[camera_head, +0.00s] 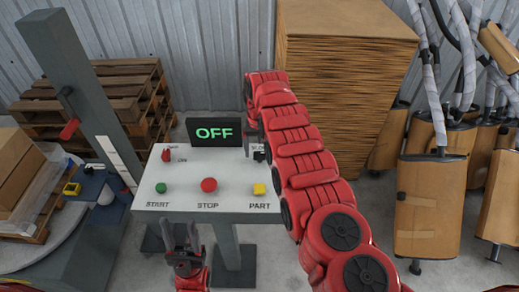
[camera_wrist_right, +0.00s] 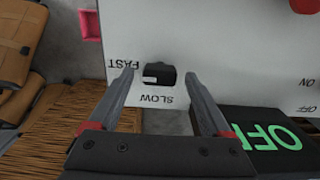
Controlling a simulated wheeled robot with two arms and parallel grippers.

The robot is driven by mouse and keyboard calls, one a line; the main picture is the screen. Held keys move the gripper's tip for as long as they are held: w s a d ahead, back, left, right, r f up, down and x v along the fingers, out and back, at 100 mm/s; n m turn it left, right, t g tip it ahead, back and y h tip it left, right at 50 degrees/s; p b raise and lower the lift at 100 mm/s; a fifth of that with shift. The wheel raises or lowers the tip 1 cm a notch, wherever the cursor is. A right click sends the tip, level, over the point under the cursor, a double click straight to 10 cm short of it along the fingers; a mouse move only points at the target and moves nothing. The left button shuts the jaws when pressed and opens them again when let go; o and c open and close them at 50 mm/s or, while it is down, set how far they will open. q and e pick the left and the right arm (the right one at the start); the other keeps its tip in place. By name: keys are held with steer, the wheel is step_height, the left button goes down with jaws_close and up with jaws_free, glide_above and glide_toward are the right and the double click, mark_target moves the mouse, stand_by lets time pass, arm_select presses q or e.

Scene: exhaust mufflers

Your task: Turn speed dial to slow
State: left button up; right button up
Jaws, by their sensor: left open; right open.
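The speed dial (camera_wrist_right: 159,75) is a small black knob on the white panel (camera_head: 170,190). Its white mark shows on the left part of the knob, on the side of the FAST label (camera_wrist_right: 123,64); the SLOW label (camera_wrist_right: 157,99) is below it in the right wrist view. In the head view the dial (camera_head: 259,156) is partly hidden by my right arm. My right gripper (camera_wrist_right: 158,77) is open, its two fingers on either side of the dial with gaps visible; contact cannot be seen. My left gripper (camera_head: 181,236) is open and empty in front of the panel.
The panel also carries a red switch (camera_head: 166,155), a green START button (camera_head: 161,188), a red STOP button (camera_head: 209,185) and a yellow PART button (camera_head: 259,189). A display (camera_head: 214,132) behind reads OFF. A cardboard stack (camera_head: 345,75) stands behind; mufflers (camera_head: 430,205) stand right.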

jaws_close()
stand_by(0.3)
